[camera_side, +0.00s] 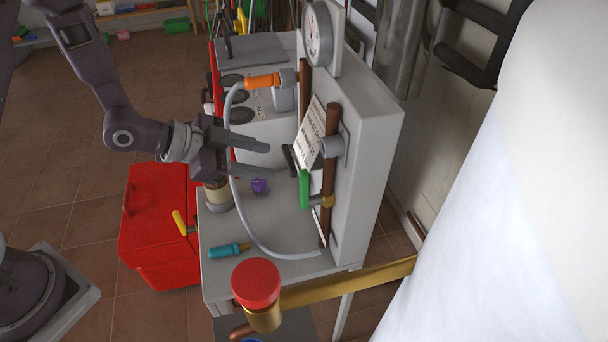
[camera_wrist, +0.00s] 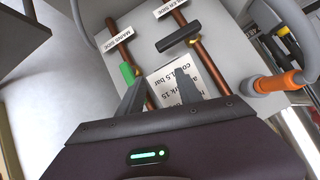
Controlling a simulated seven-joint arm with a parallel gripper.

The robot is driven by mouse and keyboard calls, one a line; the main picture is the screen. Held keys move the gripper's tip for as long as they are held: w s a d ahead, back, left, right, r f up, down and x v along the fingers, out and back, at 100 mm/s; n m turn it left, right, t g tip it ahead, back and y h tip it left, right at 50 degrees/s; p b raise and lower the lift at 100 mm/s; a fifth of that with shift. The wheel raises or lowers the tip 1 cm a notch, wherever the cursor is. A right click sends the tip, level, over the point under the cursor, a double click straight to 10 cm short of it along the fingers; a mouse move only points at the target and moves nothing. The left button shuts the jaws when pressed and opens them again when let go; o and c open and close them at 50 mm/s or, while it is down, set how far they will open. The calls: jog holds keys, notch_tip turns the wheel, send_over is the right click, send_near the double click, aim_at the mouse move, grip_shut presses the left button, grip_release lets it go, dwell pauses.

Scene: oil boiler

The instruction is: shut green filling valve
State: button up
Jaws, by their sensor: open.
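The green filling valve handle (camera_side: 304,189) stands upright, roughly parallel to the brown copper pipe (camera_side: 331,180) on the right of the grey panel. It also shows in the wrist view (camera_wrist: 127,73), in line with its pipe, its lower end close to the left fingertip. My gripper (camera_side: 268,160) is open and empty, its fingers pointing at the panel, left of the green handle and apart from it in the side view. In the wrist view my gripper (camera_wrist: 158,76) has its two fingers spread over the white label, and the green handle is outside the left finger.
A black valve handle (camera_wrist: 178,38) lies across the other pipe. A grey hose (camera_side: 239,190) loops near my gripper, with an orange-handled fitting (camera_side: 262,82) above. A teal-handled tool (camera_side: 229,250) and purple piece (camera_side: 259,185) lie on the grey shelf. A red toolbox (camera_side: 153,220) stands left.

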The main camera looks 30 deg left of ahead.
aim_at(300, 178)
jog(key=s+d+h, duration=0.1)
jog(key=s+d+f+n+t+h, duration=0.1)
jog(key=d+h, duration=0.1)
jog(key=s+d+t+h, duration=0.1)
jog(key=h, duration=0.1)
jog(key=shift+s+d+f+n, duration=0.15)
jog(key=shift+d+f+n, duration=0.15)
jog(key=shift+d+f, duration=0.1)
jog(key=shift+s+a+r+n+t+h, duration=0.15)
jog(key=shift+r+n+t+h, duration=0.3)
jog(key=shift+t, duration=0.45)
jog(key=x, duration=0.7)
jog(key=shift+f, duration=0.1)
grip_shut()
jog(key=shift+s, duration=0.1)
